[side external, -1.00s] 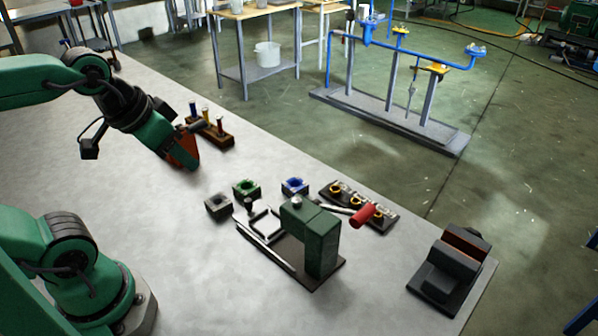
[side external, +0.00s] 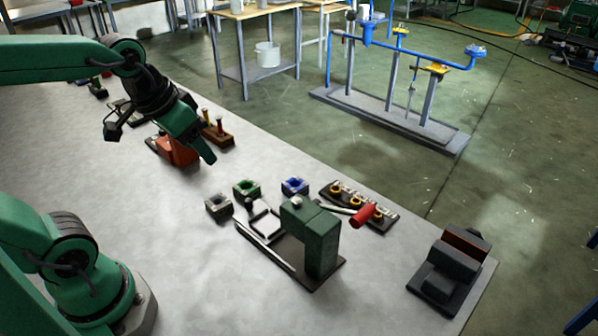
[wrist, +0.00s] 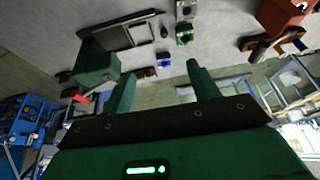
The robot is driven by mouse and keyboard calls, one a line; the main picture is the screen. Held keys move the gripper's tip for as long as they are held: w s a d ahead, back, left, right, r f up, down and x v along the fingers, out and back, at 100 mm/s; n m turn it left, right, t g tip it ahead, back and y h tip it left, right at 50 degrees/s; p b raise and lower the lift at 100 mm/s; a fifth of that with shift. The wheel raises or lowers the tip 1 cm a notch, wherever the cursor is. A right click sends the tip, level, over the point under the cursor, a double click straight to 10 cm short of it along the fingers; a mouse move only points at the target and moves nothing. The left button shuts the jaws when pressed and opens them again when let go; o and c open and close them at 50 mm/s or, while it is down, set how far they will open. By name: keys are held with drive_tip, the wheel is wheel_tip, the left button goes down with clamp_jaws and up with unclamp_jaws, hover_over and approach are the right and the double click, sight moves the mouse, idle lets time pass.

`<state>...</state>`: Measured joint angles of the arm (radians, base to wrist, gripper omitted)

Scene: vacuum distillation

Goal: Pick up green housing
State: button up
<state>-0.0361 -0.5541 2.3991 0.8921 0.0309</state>
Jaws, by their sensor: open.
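The green housing (side external: 246,188) is a small square block with a green ring around its opening, resting on the grey table. It also shows in the wrist view (wrist: 184,38), beyond the fingertips. A grey housing (side external: 218,206) sits to its left and a blue housing (side external: 294,186) to its right, each apart from it. My gripper (side external: 208,157) is raised above the table, up and left of the green housing. In the wrist view its two green fingers (wrist: 161,70) are spread, with nothing held between them.
A green press-like fixture (side external: 318,240) with a red-handled lever stands in front of the housings. A dark tray with yellow rings (side external: 340,190) lies to the right. A wooden rack of screwdrivers (side external: 218,135) and an orange-red object (side external: 176,152) are near my gripper. A black stand (side external: 448,272) sits at the right.

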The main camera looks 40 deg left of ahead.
drive_tip(key=w+a+f+g, duration=0.25)
drive_tip(key=w+f, duration=0.25)
drive_tip(key=w, duration=0.4)
drive_tip(key=g, duration=0.2)
approach(246, 182)
drive_tip(key=d, duration=0.1)
drive_tip(key=shift+s+f, duration=0.2)
drive_tip(key=shift+f, duration=0.65)
drive_tip(key=shift+s+f, duration=0.2)
drive_tip(key=shift+f, duration=0.65)
drive_tip(key=shift+s+d+f, duration=0.1)
drive_tip(key=shift+f, duration=2.5)
drive_tip(key=c, duration=0.9)
drive_tip(key=shift+c, duration=0.2)
